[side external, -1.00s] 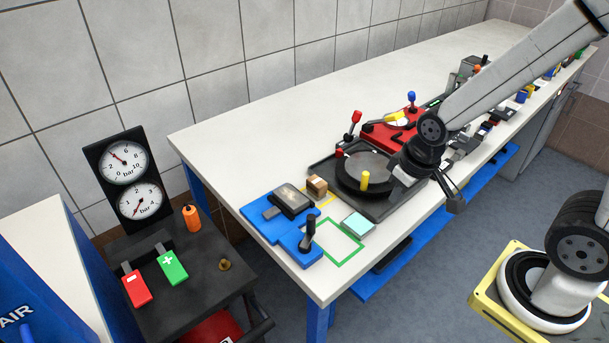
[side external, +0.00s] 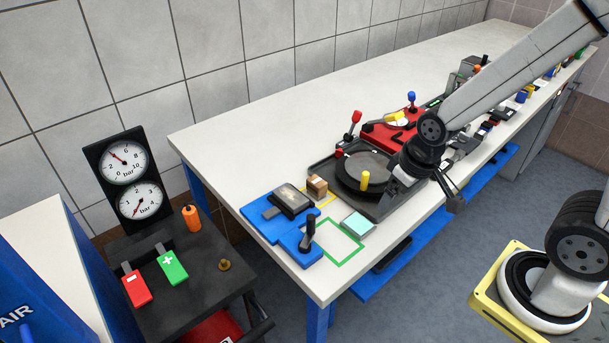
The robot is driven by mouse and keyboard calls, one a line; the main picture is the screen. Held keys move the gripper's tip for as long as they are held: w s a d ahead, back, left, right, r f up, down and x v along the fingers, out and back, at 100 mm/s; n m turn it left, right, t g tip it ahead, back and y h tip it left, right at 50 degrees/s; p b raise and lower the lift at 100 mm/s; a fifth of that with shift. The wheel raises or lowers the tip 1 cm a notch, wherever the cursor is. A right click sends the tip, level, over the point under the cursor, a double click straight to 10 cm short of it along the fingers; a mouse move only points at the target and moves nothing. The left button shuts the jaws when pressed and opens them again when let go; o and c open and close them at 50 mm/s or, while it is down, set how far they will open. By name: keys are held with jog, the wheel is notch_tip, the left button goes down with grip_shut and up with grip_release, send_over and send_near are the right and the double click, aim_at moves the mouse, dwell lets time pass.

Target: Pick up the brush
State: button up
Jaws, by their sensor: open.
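I cannot pick out a brush with certainty. A small brown block (side external: 317,186) with a pale stripe sits by a yellow outline, left of the black turntable fixture (side external: 388,210); I cannot tell whether it is the brush. My gripper (side external: 457,203) hangs over the bench's front edge, right of the turntable fixture. It is open, seen small and from the side, and nothing shows between its fingers.
A blue fixture (side external: 262,224) with a black handle stands at the bench's near end. A light-blue block (side external: 357,223) lies by a green outline. A red fixture (side external: 380,136) with levers stands behind the turntable. The back of the white bench (side external: 270,135) is clear.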

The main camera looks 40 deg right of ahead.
jog(key=shift+w, duration=0.1)
jog(key=m+g, duration=0.2)
jog(key=m, duration=1.5)
send_over(317, 180)
jog(key=s, duration=0.2)
jog(key=f, duration=0.4)
jog(key=shift+w+f, duration=0.1)
jog(key=shift+w, duration=0.15)
jog(key=shift+w+f+m+g, duration=0.3)
jog(key=shift+w+m, duration=0.2)
jog(key=shift+w, duration=0.1)
jog(key=shift+f, duration=1.3)
jog(key=shift+w+f, duration=0.1)
jog(key=shift+f, duration=2.5)
